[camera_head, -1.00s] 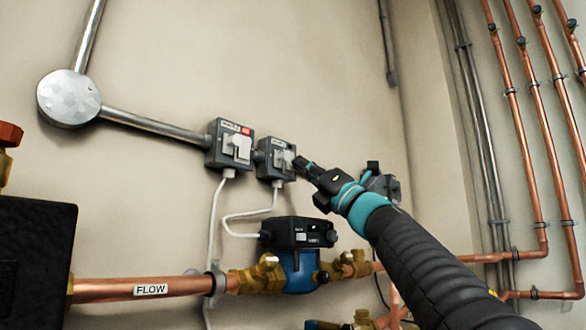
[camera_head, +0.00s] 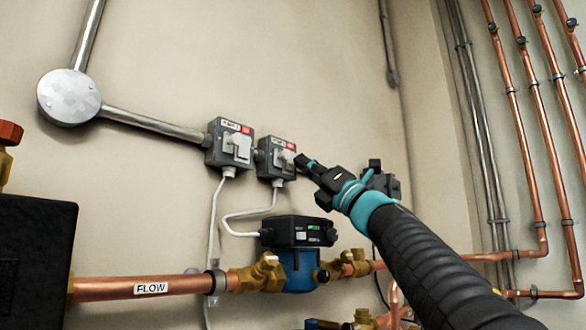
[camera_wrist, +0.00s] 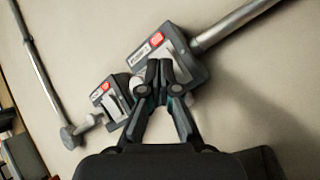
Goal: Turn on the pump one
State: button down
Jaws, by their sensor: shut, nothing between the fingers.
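Two grey switch boxes are on the wall: a left one (camera_head: 230,145) and a right one (camera_head: 276,158). Both have a pale lever and show a red patch; their labels are too small to read. Below is a blue pump (camera_head: 296,272) with a black control head (camera_head: 298,231) showing a small green light.
A conduit (camera_head: 150,123) joins the left box to a round metal junction (camera_head: 68,97). White cables hang from both boxes. A copper pipe marked FLOW (camera_head: 140,288) runs below. Copper pipes (camera_head: 535,100) stand at right. The wall above the boxes is bare.

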jog(key=shift+s+d, duration=0.15)
jog(key=shift+d, duration=0.1)
jog(key=s+d, duration=0.2)
jog(key=s+d+b, duration=0.1)
jog(key=d, duration=0.1)
jog(key=shift+r, duration=0.3)
dwell(0.4)
jog(key=shift+m, duration=0.3)
